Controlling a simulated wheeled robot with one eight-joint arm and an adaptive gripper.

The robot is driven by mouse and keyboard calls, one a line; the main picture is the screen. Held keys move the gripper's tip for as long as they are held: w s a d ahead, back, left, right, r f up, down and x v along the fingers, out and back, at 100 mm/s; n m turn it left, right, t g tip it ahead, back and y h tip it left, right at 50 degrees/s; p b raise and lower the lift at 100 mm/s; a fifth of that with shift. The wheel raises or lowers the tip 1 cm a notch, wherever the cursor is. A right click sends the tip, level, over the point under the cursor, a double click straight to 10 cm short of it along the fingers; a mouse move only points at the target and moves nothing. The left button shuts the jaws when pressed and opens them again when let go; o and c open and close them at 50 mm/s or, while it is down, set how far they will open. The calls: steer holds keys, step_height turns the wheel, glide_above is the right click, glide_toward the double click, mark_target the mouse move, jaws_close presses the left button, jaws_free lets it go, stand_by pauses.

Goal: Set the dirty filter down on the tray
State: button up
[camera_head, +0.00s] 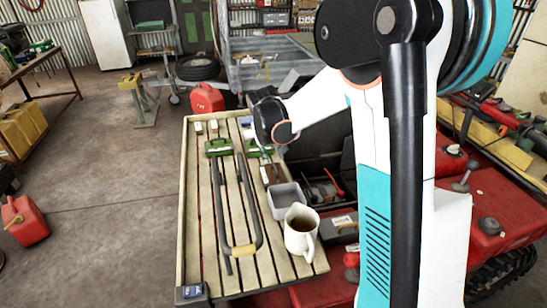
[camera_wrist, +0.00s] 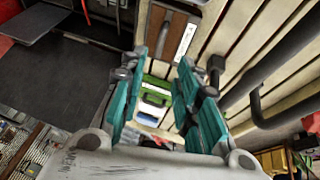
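The grey open tray (camera_head: 276,206) sits on the slatted wooden top, right of the black bar and behind the white jug. I cannot pick out the dirty filter for certain. A small brown piece (camera_head: 270,175) lies behind the tray; a brown panel with a dark slot (camera_wrist: 170,35) shows beyond my fingertips in the wrist view. My gripper (camera_wrist: 161,69) has its two teal fingers apart. A green item with a handle (camera_wrist: 154,83) shows in the gap, apparently below the fingers.
A white jug (camera_head: 300,232) stands at the front right. Another green piece (camera_head: 218,147) lies to the left. A red vehicle (camera_head: 500,222) is at right.

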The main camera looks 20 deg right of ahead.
steer(key=s+a+r+t+y, duration=0.1)
steer(key=s+a+r, duration=0.25)
steer(key=s, duration=0.35)
steer(key=s+a+r+n, duration=0.1)
steer(key=s+a+r, duration=0.25)
steer(key=s, duration=0.35)
steer(key=s+a+r+t+y, duration=0.1)
steer(key=s+a+r, duration=0.1)
steer(key=s+r, duration=0.4)
steer(key=s+a+f+n+t+y, duration=0.1)
steer(key=s+a+f, duration=0.2)
steer(key=s, duration=0.8)
steer(key=shift+a, duration=0.2)
